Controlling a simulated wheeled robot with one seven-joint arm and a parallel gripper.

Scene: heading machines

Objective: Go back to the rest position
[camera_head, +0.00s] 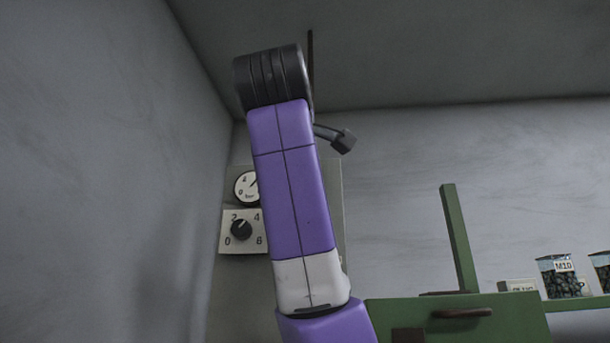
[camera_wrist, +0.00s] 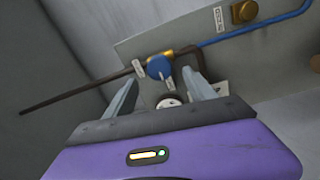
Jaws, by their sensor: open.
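My gripper (camera_wrist: 160,92) shows in the wrist view with its two grey fingers spread apart. A blue round knob (camera_wrist: 159,67) with a white tag appears between and beyond the fingertips. A white round gauge (camera_wrist: 169,102) is partly hidden low between the fingers. I see nothing held between the fingers. In the head view my raised purple and white arm fills the middle, and I cannot make out the gripper's fingers there.
A grey panel carries a dial gauge (camera_head: 246,186) and a black selector knob (camera_head: 240,230), left of my arm. A long dark rod (camera_wrist: 80,91) and a blue pipe (camera_wrist: 255,28) run near the fingers.

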